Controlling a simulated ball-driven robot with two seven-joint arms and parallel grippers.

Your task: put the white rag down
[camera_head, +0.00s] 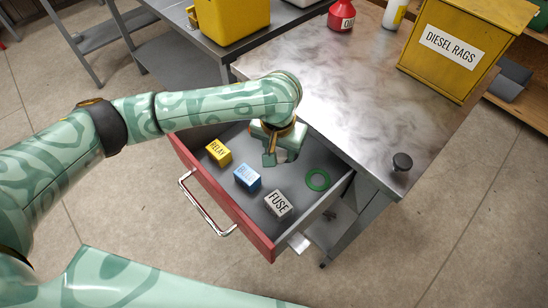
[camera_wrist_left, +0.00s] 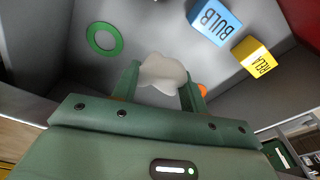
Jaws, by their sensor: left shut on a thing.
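The white rag (camera_wrist_left: 162,72) shows in the left wrist view as a crumpled bundle between the fingers of my left gripper (camera_wrist_left: 160,88). My left gripper is shut on it. In the head view my left gripper (camera_head: 272,158) is inside the open drawer, behind the blue box, and the rag is hidden there. The wrist view shows the drawer floor beyond the rag; I cannot tell whether the rag touches it. My right gripper is not in view.
The red-fronted drawer (camera_head: 222,203) holds a yellow relay box (camera_head: 219,152), a blue bulb box (camera_head: 247,177), a white fuse box (camera_head: 278,205) and a green ring (camera_head: 318,180). A yellow diesel rags bin (camera_head: 420,70) stands on the metal worktop (camera_head: 345,105).

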